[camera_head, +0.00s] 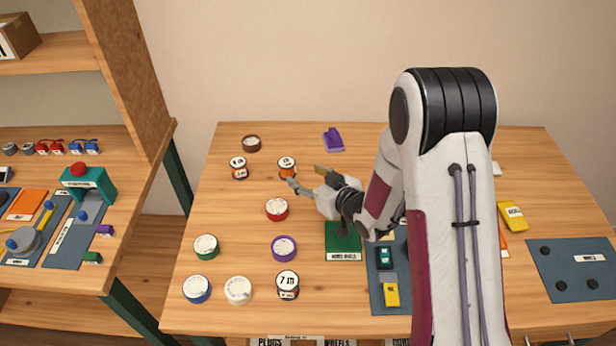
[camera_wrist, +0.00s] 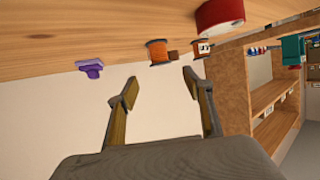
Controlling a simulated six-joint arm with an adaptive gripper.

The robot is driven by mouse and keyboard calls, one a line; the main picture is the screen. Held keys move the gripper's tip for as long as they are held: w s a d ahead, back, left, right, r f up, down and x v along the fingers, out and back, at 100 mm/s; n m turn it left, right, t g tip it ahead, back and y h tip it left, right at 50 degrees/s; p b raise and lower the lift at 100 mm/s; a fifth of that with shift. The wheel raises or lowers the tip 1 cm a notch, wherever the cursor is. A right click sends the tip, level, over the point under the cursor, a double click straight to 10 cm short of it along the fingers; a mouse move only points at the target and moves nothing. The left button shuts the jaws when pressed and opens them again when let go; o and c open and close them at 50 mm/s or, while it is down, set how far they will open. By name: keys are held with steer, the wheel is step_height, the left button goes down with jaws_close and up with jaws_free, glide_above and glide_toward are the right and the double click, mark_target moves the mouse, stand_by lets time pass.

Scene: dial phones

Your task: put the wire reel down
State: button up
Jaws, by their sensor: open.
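Two copper-orange wire reels with white tops stand upright on the table, one at the back middle (camera_head: 286,167) and one to its left (camera_head: 239,170). In the wrist view, the nearer reel (camera_wrist: 158,52) stands ahead of the jaws and the other (camera_wrist: 203,47) is to its right. My gripper (camera_head: 305,177) is open just right of the back middle reel. Its fingers (camera_wrist: 160,88) are apart with nothing between them, and the reel looks clear of them. A green mat (camera_head: 343,255) with a small label lies in front of my gripper, partly hidden by the arm.
A red roll (camera_head: 277,209) stands in front of the reels, with several other rolls farther forward. A purple object (camera_head: 333,140) is at the back, and a brown roll (camera_head: 251,143) at the back left. My arm hides part of the table's right half.

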stand_by(0.5)
steer(key=shift+w+d+r, duration=0.1)
steer(key=shift+d+r, duration=0.2)
steer(key=shift+r, duration=0.1)
steer(key=s+d+r+m+g+h, duration=0.1)
steer(key=s+d+r+m+h, duration=0.15)
steer(key=s+d+r, duration=0.4)
steer(key=s+d+r+m+h, duration=0.1)
steer(key=s+d+r+h, duration=0.25)
steer(key=d+r, duration=0.55)
steer(key=s+d+r+m+g, duration=0.1)
steer(key=s+r+g, duration=0.1)
steer(key=s, duration=1.2)
steer(key=s+r+m+g+h, duration=0.1)
steer(key=s+r, duration=0.3)
steer(key=s, duration=0.9)
steer(key=shift+s+d+m+g, duration=0.4)
steer(key=shift+m+g, duration=0.25)
steer(key=shift+g, duration=0.15)
steer(key=shift+o, duration=0.6)
steer(key=shift+w, duration=0.1)
